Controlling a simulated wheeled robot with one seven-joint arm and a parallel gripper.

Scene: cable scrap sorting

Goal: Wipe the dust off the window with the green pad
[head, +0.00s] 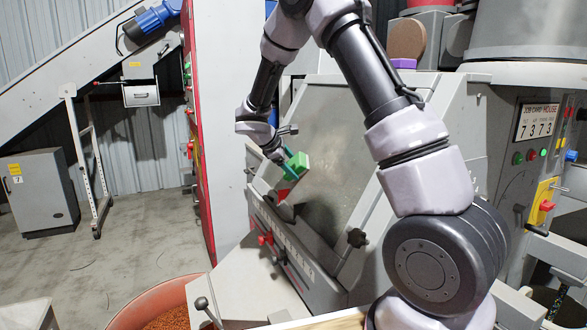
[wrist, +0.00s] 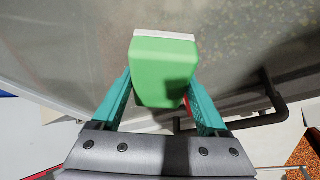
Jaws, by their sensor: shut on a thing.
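The window (head: 345,135) is a tilted grey pane in the sloping front of the machine. It looks dull and cloudy. My gripper (head: 290,164) is at the pane's lower left and is shut on the green pad (head: 300,162). In the wrist view the pad (wrist: 165,75) sits between the teal fingers of my gripper (wrist: 162,100), with its white side turned away toward the window (wrist: 235,50). Pale specks show on the pane at the upper right there. I cannot tell whether the pad touches the pane. My arm hides the pane's upper right part.
A dark bent handle (wrist: 270,115) stands out near the pane's lower edge in the wrist view. A black knob (head: 357,238) is at the pane's lower right. A reddish tub (head: 165,305) of orange granules stands below left. A purple-based round brown thing (head: 406,40) rests above.

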